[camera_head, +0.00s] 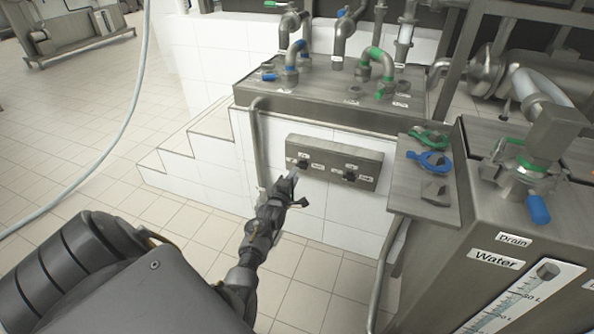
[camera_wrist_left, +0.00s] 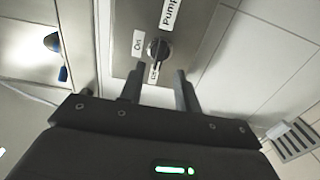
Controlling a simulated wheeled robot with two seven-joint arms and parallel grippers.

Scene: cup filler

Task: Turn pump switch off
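The pump switch is a small black rotary knob (camera_wrist_left: 157,49) on a grey metal panel. A label reading "Pump" is beside it, and two smaller labels sit to its left and below it. In the head view it appears to be the left knob (camera_head: 302,163) of two on the panel (camera_head: 333,163). My left gripper (camera_head: 296,188) is just in front of and below this knob. In the left wrist view its two fingers (camera_wrist_left: 160,82) are apart and empty, with the knob just beyond their tips. I cannot tell any contact. My right gripper is not in view.
A second black knob (camera_head: 350,175) is on the same panel. Above is a steel counter (camera_head: 325,85) with pipes and coloured valves. A steel water tank (camera_head: 500,215) and a side shelf (camera_head: 425,185) stand at the right.

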